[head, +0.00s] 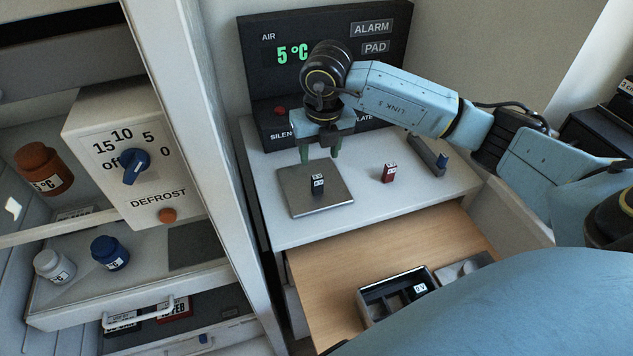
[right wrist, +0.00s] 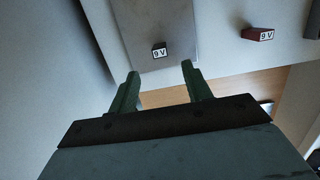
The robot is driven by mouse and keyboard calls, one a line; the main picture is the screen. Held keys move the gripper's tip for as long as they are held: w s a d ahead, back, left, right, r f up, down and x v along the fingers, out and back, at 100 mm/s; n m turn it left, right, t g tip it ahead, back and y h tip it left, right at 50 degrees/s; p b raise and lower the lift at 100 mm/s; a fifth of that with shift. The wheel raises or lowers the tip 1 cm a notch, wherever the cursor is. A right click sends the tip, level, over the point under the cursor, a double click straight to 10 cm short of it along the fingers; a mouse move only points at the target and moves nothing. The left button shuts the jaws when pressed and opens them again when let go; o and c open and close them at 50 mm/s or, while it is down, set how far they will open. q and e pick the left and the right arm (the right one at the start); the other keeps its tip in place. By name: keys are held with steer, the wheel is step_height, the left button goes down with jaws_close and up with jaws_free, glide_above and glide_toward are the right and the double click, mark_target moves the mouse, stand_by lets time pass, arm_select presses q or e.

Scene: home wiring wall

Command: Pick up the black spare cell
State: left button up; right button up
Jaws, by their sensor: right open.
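The black spare cell (head: 317,183) is a small dark block with a white label. It stands on a grey square plate (head: 300,204) on the white shelf. In the right wrist view the black cell (right wrist: 159,50) shows its "9 V" label, just beyond the fingertips. My right gripper (head: 320,154) is open and empty, with its green fingers pointing down above the back part of the plate. It also shows in the right wrist view (right wrist: 160,70), its fingers spread wider than the cell and not touching it. My left gripper is not in view.
A red cell (head: 389,173) stands right of the plate, and a grey holder (head: 428,155) with a blue part lies beyond it. The alarm panel (head: 260,75) rises behind. An open wooden drawer (head: 340,262) below holds a dark divided tray (head: 372,310). A fridge stands left.

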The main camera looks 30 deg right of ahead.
mark_target(317, 177)
steer(key=shift+w+f, duration=0.25)
steer(key=shift+f, duration=1.5)
steer(key=shift+w+f, duration=0.2)
steer(key=shift+f, duration=1.5)
steer(key=c, duration=1.1)
